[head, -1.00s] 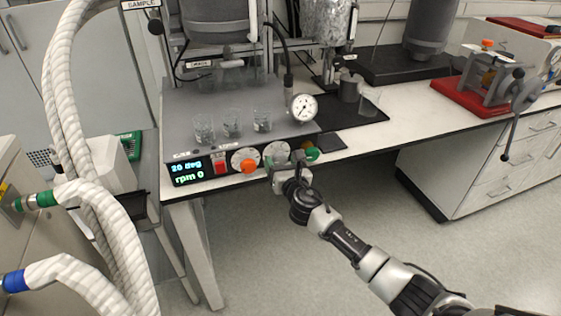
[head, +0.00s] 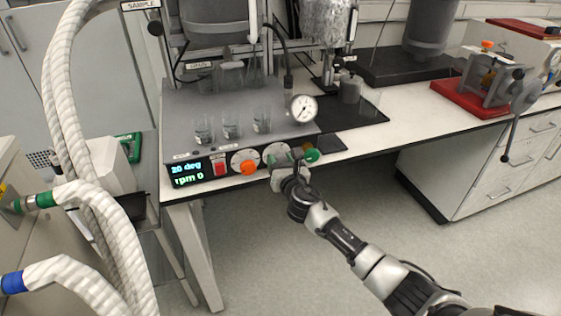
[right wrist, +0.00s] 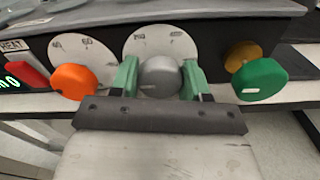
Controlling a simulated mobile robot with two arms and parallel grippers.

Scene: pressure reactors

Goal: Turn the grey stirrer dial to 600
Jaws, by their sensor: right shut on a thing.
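The grey stirrer dial (right wrist: 160,77) shows in the right wrist view, in front of a round white scale plate (right wrist: 146,42). My right gripper (right wrist: 160,78) has its two green fingers on either side of the dial and is shut on it. In the head view my right gripper (head: 284,168) is at the front panel and hides most of the dial; the scale plate (head: 276,150) shows above it. The display (head: 187,173) reads 20 deg and rpm 0. My left gripper is not in view.
An orange knob (right wrist: 74,82) is left of the dial and a green knob (right wrist: 259,80) is right of it. A red switch (head: 220,166) sits beside the display. Glass beakers and a pressure gauge (head: 304,108) stand on the unit. Open floor lies below the bench.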

